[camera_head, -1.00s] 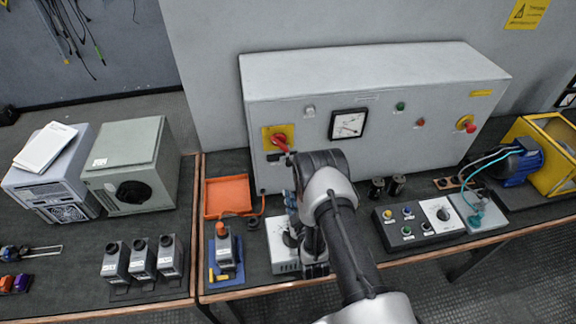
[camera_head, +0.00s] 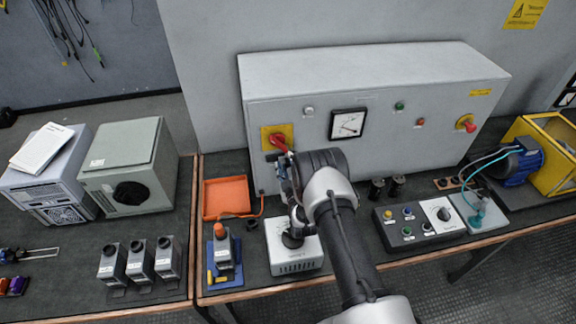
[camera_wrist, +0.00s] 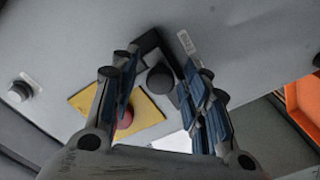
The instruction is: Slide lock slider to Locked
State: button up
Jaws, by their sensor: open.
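The grey cabinet (camera_head: 375,85) carries a yellow plate (camera_head: 268,131) with a red rotary handle (camera_head: 281,137). In the wrist view, a black round knob (camera_wrist: 161,78) and a black strip-like part (camera_wrist: 150,46) sit on the cabinet face beside the yellow plate (camera_wrist: 148,113). They may be the lock slider; I read no Locked marking. My gripper (camera_wrist: 163,72) is open, its blue-padded fingers either side of the knob in the picture. Contact cannot be told. In the head view my gripper (camera_head: 287,180) is just below the red handle, and my arm hides the cabinet's lower front.
A white box (camera_head: 293,262) with a dark knob stands on the bench below my gripper. An orange tray (camera_head: 226,197) lies to its left. A control panel with buttons (camera_head: 418,222) stands to the right.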

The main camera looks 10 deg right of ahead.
jog(key=shift+c, duration=0.4)
grip_shut()
